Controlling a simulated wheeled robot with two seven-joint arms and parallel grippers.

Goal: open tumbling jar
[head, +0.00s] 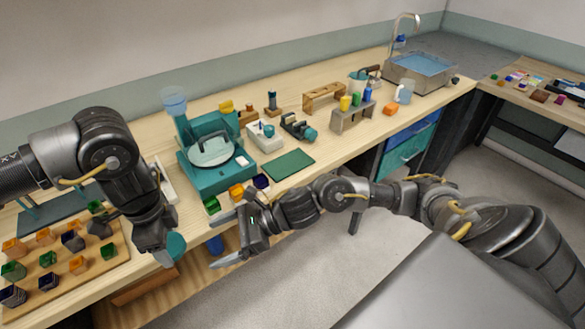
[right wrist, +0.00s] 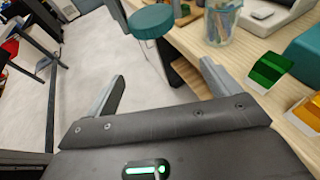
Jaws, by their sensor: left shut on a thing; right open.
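My left gripper (head: 155,246) points down at the table's front edge in the head view. It is shut on a teal rounded thing (head: 177,247), which looks like the jar; the gripper hides much of it. My right gripper (head: 225,238) is open and empty, a short way to the right, with its fingers toward the teal thing. In the right wrist view, its two fingers (right wrist: 165,84) are spread with nothing between them. A teal round top (right wrist: 152,19) shows beyond them; I cannot tell if it is the same thing.
A teal machine (head: 215,175) stands behind the grippers. Green (head: 211,204) and orange (head: 236,192) blocks lie near the front edge, close to my right gripper. A board with several blocks (head: 95,275) is at the left. A clear cup of sticks (right wrist: 222,22) shows in the right wrist view.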

